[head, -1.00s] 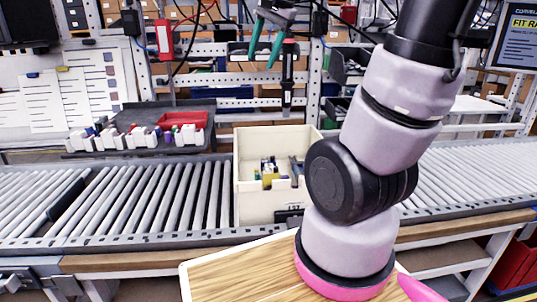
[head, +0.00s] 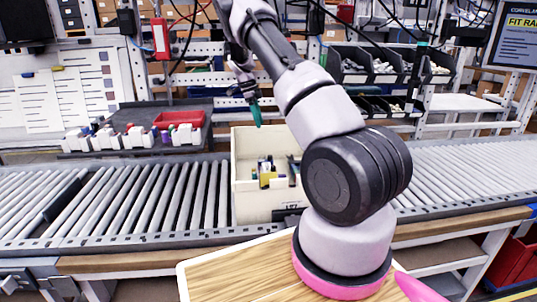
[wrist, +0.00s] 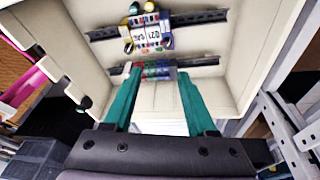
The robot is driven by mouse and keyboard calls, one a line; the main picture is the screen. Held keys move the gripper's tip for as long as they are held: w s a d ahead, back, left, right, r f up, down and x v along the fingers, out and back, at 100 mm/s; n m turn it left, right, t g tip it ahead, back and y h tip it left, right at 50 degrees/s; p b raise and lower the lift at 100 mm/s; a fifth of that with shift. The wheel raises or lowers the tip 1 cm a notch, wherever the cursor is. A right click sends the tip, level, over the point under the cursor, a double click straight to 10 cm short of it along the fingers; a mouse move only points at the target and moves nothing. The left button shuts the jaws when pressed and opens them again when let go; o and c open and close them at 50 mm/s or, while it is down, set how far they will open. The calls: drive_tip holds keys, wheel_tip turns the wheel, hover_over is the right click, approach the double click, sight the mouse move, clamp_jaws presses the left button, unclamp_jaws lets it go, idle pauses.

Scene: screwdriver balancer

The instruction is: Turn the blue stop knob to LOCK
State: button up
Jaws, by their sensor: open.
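I cannot make out the blue stop knob or a LOCK mark in either view. My gripper (head: 256,122) has teal fingers pointing down, just above the back left of the cream bin (head: 262,205) in the head view. In the wrist view the gripper (wrist: 159,72) is open, with its two teal fingers apart. Between and beyond the fingertips lie coloured terminal blocks (wrist: 152,36) on dark rails inside the bin. Nothing is clearly held. The hanging black tool seen earlier is not clear now behind my arm.
The bin stands on a roller conveyor (head: 140,200). A dark tray (head: 190,146) with white parts and a red box (head: 180,119) is at its left. A red device (head: 160,38) hangs upper left. Dark parts bins (head: 365,66) are at the back right.

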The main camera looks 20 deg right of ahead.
drive_tip(key=m+h, duration=0.1)
drive_tip(key=m, duration=0.1)
approach(270, 158)
drive_tip(key=shift+g, duration=0.4)
drive_tip(key=x, duration=0.2)
drive_tip(key=w+x, duration=0.1)
drive_tip(key=x, duration=0.4)
drive_tip(key=shift+w+d+f, duration=0.2)
drive_tip(key=shift+d+f, duration=0.25)
clamp_jaws()
